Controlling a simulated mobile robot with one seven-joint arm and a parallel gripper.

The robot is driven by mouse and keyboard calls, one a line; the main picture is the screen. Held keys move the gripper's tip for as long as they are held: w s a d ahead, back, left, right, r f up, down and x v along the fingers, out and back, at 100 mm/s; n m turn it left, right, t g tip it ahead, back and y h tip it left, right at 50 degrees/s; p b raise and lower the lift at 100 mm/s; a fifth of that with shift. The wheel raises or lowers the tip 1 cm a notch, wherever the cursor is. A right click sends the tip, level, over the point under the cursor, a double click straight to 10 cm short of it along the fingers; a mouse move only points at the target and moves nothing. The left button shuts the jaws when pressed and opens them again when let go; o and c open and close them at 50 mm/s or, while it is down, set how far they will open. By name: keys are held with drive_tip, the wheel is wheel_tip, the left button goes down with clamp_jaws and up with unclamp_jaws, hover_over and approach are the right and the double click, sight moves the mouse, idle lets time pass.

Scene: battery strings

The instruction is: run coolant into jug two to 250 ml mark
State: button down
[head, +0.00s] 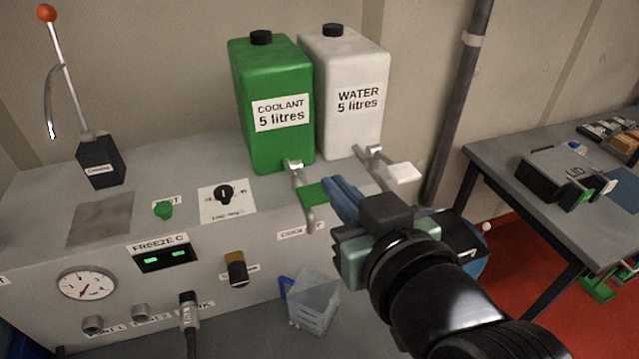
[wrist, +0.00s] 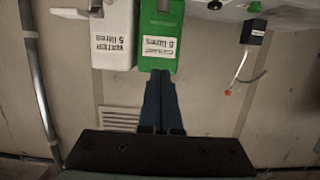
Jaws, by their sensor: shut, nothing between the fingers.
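The green coolant tank (head: 272,140) stands on the bench, its label reading 5 litres; it also shows upside down in the wrist view (wrist: 163,15). Its metal tap has a green lever (head: 313,193), pointing right. A clear jug (head: 314,305) with a blue handle stands low in front of the bench, roughly below this tap. I see no coolant in it, and its marks and number are unreadable. My gripper (head: 336,186) is shut and empty, its blue fingertips just right of the green lever. I cannot tell if they touch it. The fingers also show in the wrist view (wrist: 161,78).
A white water tank (head: 345,75) stands right beside the coolant tank, with a white tap lever (head: 404,173). A control panel with a gauge (head: 86,284) and knobs lies left. A grey table (head: 500,150) with equipment stands right. Part of a blue object is behind my wrist.

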drive_tip(key=p, duration=0.2)
hover_over(320, 192)
drive_tip(key=s, duration=0.2)
drive_tip(key=shift+w+a+f, duration=0.15)
drive_tip(key=shift+f, duration=0.75)
wheel_tip(320, 192, down, 2)
drive_tip(key=shift+f+p, duration=0.25)
drive_tip(key=shift+p, duration=0.15)
drive_tip(key=shift+f, duration=0.75)
